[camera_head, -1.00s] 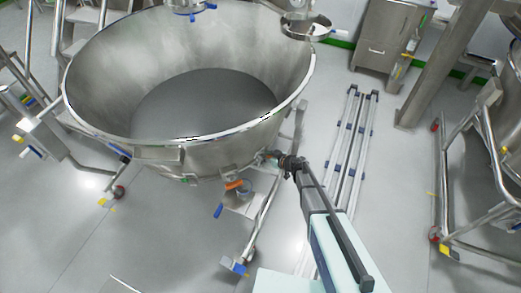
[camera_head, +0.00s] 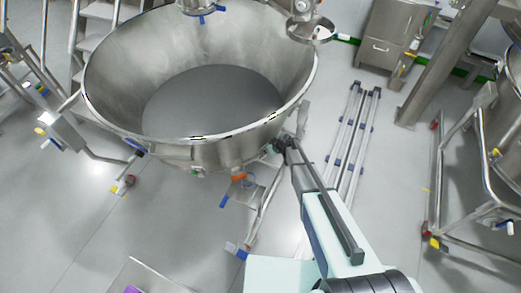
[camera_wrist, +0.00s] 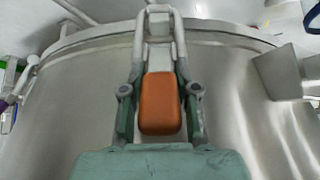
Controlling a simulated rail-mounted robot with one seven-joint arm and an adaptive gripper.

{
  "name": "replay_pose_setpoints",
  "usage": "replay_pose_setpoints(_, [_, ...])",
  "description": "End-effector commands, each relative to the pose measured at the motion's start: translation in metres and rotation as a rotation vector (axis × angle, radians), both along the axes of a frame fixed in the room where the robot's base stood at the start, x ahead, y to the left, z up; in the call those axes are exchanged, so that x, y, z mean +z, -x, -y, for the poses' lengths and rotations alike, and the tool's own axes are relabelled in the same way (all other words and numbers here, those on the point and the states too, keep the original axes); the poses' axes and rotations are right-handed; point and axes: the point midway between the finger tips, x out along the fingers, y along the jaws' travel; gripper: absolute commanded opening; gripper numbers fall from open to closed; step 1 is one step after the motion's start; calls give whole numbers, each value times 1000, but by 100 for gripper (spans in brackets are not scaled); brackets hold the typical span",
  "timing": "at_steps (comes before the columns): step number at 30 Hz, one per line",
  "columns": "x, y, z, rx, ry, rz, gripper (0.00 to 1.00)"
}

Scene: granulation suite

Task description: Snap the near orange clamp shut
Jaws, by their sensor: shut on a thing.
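The near orange clamp (camera_wrist: 160,105) fills the middle of the wrist view, upright in front of the curved steel bowl wall (camera_wrist: 75,100). Its pale metal loop (camera_wrist: 158,30) rises above it toward the bowl's rim. My gripper (camera_wrist: 160,68) has one finger on each side of the clamp and is shut on it. In the head view my gripper (camera_head: 281,146) is at the right side of the large steel bowl (camera_head: 215,152), just below the rim. There the gripper and wrist hide the clamp.
An orange part (camera_head: 238,176) and a blue handle (camera_head: 223,201) show under the bowl. A wheeled frame leg (camera_head: 262,212) stands below my arm. Rails (camera_head: 345,140) lie on the floor at the right. Another steel vessel on a frame stands at the far right.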

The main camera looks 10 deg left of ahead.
Motion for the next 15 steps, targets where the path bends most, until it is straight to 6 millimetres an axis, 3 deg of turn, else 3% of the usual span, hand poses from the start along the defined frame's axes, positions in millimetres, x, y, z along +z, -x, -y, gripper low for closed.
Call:
replay_pose_setpoints(6, [-1,-4,11,-15,24,-23,0])
replay_pose_setpoints(15, [-1,-4,12,-16,27,-27,0])
